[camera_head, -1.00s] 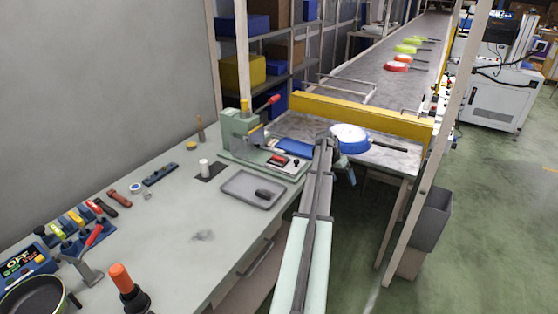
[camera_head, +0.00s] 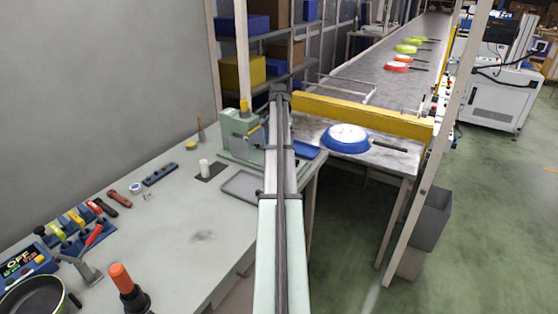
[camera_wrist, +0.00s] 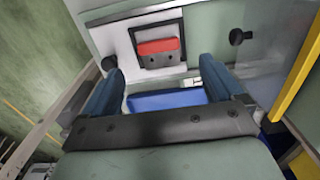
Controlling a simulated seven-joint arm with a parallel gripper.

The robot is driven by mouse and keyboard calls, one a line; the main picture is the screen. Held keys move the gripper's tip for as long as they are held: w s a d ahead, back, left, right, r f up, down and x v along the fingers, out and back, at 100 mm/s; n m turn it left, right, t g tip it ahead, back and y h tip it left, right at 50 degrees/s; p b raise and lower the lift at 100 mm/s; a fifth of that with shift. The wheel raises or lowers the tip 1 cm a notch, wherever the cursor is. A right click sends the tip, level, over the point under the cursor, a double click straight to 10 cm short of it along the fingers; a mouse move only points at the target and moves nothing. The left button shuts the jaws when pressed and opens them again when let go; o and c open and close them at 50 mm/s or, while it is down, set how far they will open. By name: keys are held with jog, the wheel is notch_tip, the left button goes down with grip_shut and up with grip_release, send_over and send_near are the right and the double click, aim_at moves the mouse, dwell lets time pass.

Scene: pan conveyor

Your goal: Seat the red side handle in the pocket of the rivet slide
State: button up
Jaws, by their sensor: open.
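The red side handle (camera_wrist: 157,46) shows in the wrist view, lying within the dark-edged pocket of the rivet slide (camera_wrist: 178,57). Dark spots show on a grey part just below the red. I cannot tell whether it is fully seated or level. My gripper (camera_wrist: 160,72) is open and empty, its two blue fingers spread wide on either side below the handle in the picture, apart from it. In the head view my arm covers the slide and the handle, and the fingers cannot be made out.
The green press (camera_head: 240,132) stands behind the slide. A grey tray (camera_head: 243,187) is partly hidden by my arm. A yellow rail (camera_head: 365,119) crosses behind.

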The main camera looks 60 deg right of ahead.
jog(key=shift+s+f, duration=0.1)
jog(key=shift+f, duration=2.75)
jog(key=shift+c, duration=0.3)
jog(key=c, duration=1.2)
notch_tip(320, 180, up, 28)
jog(key=f, duration=0.7)
jog(key=f+y, duration=0.1)
jog(key=f, duration=0.6)
jog(key=a+f+y, duration=0.1)
jog(key=f, duration=0.5)
jog(key=shift+f, duration=0.2)
jog(key=shift+d+f, duration=0.15)
jog(key=shift+f, duration=0.5)
